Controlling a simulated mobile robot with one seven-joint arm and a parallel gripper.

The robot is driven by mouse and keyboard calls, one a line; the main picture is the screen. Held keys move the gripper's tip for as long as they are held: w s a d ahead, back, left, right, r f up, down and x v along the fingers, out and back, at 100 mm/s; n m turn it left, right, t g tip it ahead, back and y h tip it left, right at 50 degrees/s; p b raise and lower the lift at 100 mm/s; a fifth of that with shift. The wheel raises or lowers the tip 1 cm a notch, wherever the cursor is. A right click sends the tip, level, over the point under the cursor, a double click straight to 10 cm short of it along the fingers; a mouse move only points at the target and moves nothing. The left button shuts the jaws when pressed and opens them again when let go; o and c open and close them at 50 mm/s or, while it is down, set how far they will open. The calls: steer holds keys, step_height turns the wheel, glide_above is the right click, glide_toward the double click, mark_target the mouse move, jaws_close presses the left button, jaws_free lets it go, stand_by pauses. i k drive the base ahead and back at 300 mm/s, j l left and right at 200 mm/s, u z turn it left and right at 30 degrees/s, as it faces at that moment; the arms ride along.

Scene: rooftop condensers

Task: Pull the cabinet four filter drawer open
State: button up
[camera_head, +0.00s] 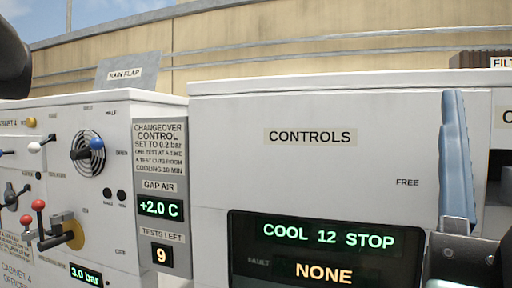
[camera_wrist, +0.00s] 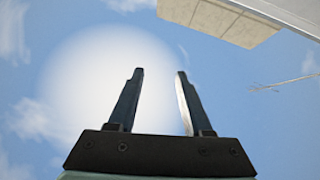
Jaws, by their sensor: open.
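Cabinet four (camera_head: 104,190) stands at the left in the head view, its white front crowded with knobs, levers and lit displays. Its left side is cut off by the frame, and I cannot make out a filter drawer on the part that shows. My gripper (camera_wrist: 158,78) is open and empty in the wrist view, its two dark fingers pointing at open sky. In the head view, an upright light-blue piece at the right edge looks like my gripper seen side-on, in front of the white cabinet.
A wide white cabinet marked CONTROLS (camera_head: 310,137) fills the middle, with a lit black display (camera_head: 325,250) reading COOL 12 STOP. A grey changeover panel (camera_head: 161,160) adjoins cabinet four. A RAIN FLAP plate (camera_head: 125,74) and a beige wall (camera_head: 300,40) stand behind. A partly cut FILT label (camera_head: 501,62) shows far right.

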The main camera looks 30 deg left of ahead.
mark_target(14, 154)
steer(key=u, duration=2.2)
steer(key=i+j+z, duration=0.55)
steer(key=z, duration=0.15)
steer(key=i+j+z, duration=0.2)
steer(key=j+z, duration=0.15)
steer(key=i+j, duration=0.85)
steer(key=j, duration=0.2)
